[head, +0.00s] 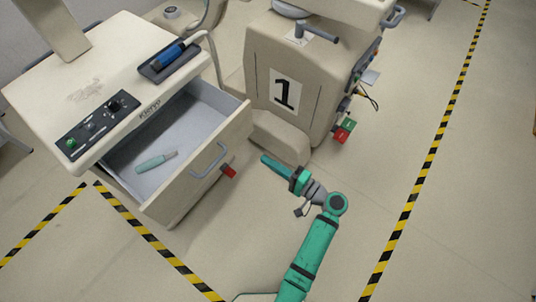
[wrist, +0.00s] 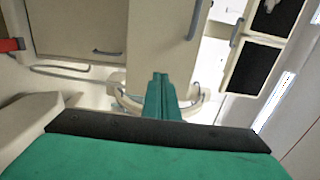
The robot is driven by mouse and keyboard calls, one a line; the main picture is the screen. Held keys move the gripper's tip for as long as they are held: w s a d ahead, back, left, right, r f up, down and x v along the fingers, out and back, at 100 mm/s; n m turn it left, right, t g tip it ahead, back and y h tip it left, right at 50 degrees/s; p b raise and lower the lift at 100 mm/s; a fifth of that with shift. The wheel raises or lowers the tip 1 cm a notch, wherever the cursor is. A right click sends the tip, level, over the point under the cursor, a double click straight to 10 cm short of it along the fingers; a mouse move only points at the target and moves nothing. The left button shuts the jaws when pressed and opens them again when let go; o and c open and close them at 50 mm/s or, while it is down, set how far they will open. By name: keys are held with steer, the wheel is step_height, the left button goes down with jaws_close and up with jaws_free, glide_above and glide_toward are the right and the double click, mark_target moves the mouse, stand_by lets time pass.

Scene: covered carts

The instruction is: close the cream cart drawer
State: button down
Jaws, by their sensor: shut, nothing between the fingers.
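The cream cart (head: 95,70) stands at the left in the head view. Its drawer (head: 215,160) is pulled open toward the lower right, with a grey handle (head: 209,160) on its front. A teal-handled tool (head: 155,160) lies inside the drawer. My gripper (head: 264,158) is shut and empty, to the right of the drawer front and apart from it, its fingers pointing left. In the wrist view my green fingers (wrist: 160,92) are together, with cream panels and grey handles beyond them; which panel is the drawer I cannot tell.
A cream machine marked 1 (head: 290,85) stands behind my gripper, with a low rounded base (head: 280,138). A red block (head: 228,171) sticks out by the drawer front. Yellow-black tape (head: 425,160) marks the floor. The floor at the right is clear.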

mark_target(233, 138)
steer(key=x, duration=1.2)
steer(key=shift+w+a, duration=0.15)
steer(key=shift+w, duration=0.05)
